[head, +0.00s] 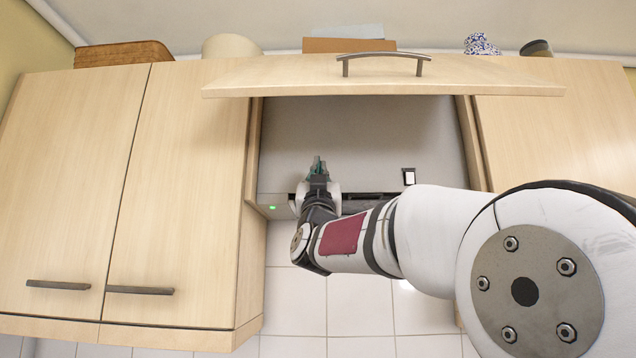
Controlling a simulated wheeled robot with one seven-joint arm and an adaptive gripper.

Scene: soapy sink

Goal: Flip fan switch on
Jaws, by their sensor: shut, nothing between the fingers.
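A white rocker switch (409,177) on a dark plate sits on the right part of the grey range hood panel (380,125). I cannot tell which way it is flipped. My gripper (318,165) is in front of the hood panel, left of the switch and clearly apart from it. Its fingers point up and are closed together with nothing in them. A small green light (272,207) glows at the hood's lower left. My arm covers part of the hood's lower edge.
A raised cabinet flap (290,78) with a handle (384,57) hangs above the hood. Closed cabinet doors (180,200) stand on the left, and a cabinet (550,140) is on the right. White tiles (360,300) lie below. Several items stand on top.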

